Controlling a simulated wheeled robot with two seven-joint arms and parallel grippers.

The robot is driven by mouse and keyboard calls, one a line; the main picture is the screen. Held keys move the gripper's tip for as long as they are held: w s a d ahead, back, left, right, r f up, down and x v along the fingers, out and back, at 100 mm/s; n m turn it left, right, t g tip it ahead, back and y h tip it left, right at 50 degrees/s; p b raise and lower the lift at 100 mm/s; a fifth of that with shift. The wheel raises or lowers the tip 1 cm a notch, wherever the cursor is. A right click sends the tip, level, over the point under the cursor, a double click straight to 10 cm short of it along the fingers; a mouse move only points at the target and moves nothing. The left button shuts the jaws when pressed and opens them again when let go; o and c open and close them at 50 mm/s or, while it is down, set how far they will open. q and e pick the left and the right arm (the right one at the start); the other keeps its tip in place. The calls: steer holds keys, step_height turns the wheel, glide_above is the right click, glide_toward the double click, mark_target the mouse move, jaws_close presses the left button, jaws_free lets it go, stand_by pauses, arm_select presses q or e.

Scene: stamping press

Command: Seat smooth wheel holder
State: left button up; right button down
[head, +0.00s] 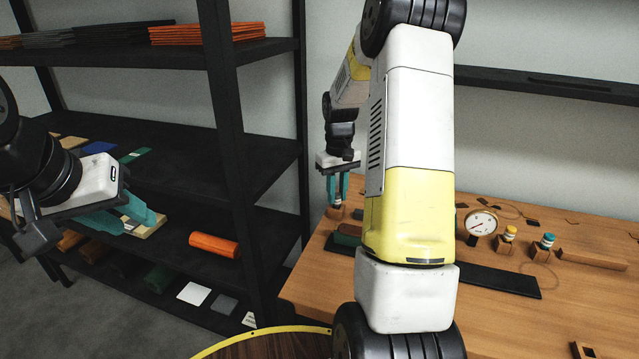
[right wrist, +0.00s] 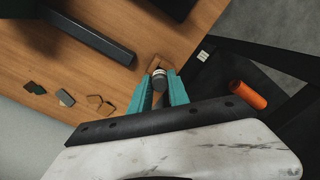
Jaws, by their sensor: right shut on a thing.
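The smooth wheel holder (right wrist: 159,76), a small upright piece with a dark top and a pale band, is between the teal fingertips of my right gripper (right wrist: 164,92) in the right wrist view. The gripper is shut on it. A small wooden block (right wrist: 154,62) shows at the holder's far end; I cannot tell whether the holder sits in it or just above it. In the head view my right gripper (head: 338,188) points down at the table's back left, with the block (head: 334,213) beneath. My left gripper (head: 138,214) is open and empty by the shelf.
The wooden table (head: 590,295) carries a round gauge (head: 481,223), a yellow-topped holder (head: 510,233) and a teal-topped holder (head: 547,241) in blocks, and a dark bar (head: 498,279). My right arm hides the table's middle. An orange roll (head: 214,244) lies on the shelf.

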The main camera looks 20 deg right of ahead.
mark_target(337, 194)
steer(key=shift+f, duration=0.15)
steer(key=c, duration=1.2)
jaws_free()
steer(key=shift+o, duration=0.2)
step_height(337, 194, up, 7)
steer(key=shift+r, duration=0.4)
